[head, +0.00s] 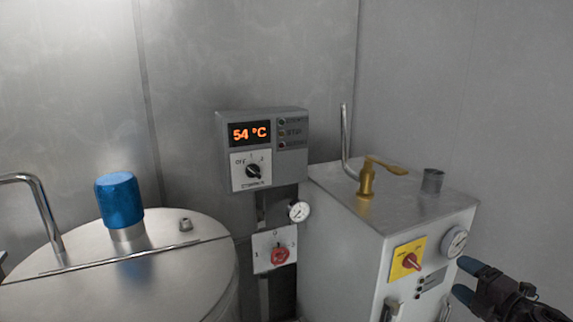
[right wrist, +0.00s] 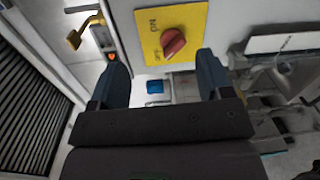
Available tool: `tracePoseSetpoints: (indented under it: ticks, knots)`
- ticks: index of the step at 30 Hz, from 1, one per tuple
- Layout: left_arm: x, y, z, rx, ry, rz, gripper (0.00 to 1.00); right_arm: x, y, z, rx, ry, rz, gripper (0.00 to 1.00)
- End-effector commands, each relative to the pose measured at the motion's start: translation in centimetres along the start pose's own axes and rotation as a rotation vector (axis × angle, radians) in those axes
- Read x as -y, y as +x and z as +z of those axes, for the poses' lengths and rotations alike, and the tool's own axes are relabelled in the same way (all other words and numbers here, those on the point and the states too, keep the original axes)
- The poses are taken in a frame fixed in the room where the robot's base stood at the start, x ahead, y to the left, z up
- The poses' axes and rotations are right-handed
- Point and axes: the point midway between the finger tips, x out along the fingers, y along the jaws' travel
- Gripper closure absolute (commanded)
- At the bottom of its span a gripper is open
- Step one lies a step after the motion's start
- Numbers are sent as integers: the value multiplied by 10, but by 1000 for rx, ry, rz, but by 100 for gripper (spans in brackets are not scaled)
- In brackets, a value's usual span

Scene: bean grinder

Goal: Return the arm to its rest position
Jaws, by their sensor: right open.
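My right gripper (head: 464,279) is at the lower right of the head view, beside the front right of the white machine (head: 340,255). Its two dark blue fingers are apart, with nothing between them. In the right wrist view the open fingers (right wrist: 164,78) frame the lower part of a yellow plate (right wrist: 157,22) with a red rotary knob (right wrist: 174,43). In the head view this yellow plate (head: 399,264) is on the machine's front, left of a round gauge (head: 455,243). Whether a finger touches the machine I cannot tell. My left gripper is not in view.
A control box (head: 290,170) reading 54 °C is on the wall, above a red switch (head: 280,256). A metal tank (head: 150,285) with a blue cap (head: 119,200) stands at left. A brass lever (head: 368,181) tops the white machine. The wall at right is bare.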

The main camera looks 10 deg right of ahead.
Motion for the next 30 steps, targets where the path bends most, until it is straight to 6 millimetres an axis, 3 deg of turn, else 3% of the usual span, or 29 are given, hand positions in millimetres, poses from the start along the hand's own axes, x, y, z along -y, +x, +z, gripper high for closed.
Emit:
tracePoseSetpoints:
  ticks: [8, 15, 24, 30]
  knots:
    - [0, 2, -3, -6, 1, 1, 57, 87, -27, -48, 211, 613, -59, 28]
    - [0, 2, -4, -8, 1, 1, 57, 159, -62, -117, 374, 1100, -142, 28]
    - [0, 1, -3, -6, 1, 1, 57, 209, -104, -206, 511, 1514, -184, 28]
    - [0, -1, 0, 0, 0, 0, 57, 226, -125, -234, 577, 1606, -189, 28]
